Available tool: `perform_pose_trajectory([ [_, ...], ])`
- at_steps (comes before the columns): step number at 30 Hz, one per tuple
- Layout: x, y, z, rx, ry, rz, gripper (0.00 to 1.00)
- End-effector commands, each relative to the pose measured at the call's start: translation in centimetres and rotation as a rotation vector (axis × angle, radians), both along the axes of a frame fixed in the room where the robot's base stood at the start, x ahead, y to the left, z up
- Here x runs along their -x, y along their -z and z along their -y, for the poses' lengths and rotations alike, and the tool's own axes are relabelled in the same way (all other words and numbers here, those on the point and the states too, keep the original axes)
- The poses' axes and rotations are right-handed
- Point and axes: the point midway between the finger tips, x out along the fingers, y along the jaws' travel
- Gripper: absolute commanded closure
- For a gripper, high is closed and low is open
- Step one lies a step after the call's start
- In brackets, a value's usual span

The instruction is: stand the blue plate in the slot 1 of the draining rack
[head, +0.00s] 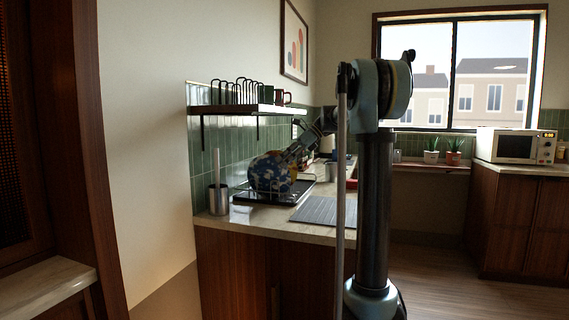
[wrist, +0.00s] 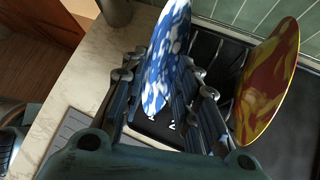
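The blue plate (wrist: 166,58), blue and white marbled, stands roughly on edge between the two fingers of my gripper (wrist: 163,75); the fingers appear shut on it. In the head view the blue plate (head: 268,172) is over the draining rack, with my gripper (head: 296,150) at its upper right edge. The dark draining rack (head: 252,197) lies on the counter; small white slot marks show below the plate in the wrist view. I cannot tell whether the plate's lower edge is in a slot, or which one.
A red and yellow plate (wrist: 268,82) stands tilted in the rack, to the right of the blue one. A metal canister (head: 218,199) stands left of the rack. A grey ribbed mat (head: 322,210) lies at the right. A wall shelf (head: 240,110) with a wire holder and mugs hangs above.

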Motion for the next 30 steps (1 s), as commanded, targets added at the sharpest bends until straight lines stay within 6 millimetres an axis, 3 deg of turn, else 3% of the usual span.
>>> perform_pose_trajectory([
  [8, -0.1, -0.6, 0.7, 0.0, 0.001, -0.001, 0.72],
  [21, -0.8, -5.6, 6.6, 0.0, 0.003, -0.002, 0.72],
  [30, -1.1, -7.6, 8.8, 0.0, 0.0, -0.001, 0.72],
])
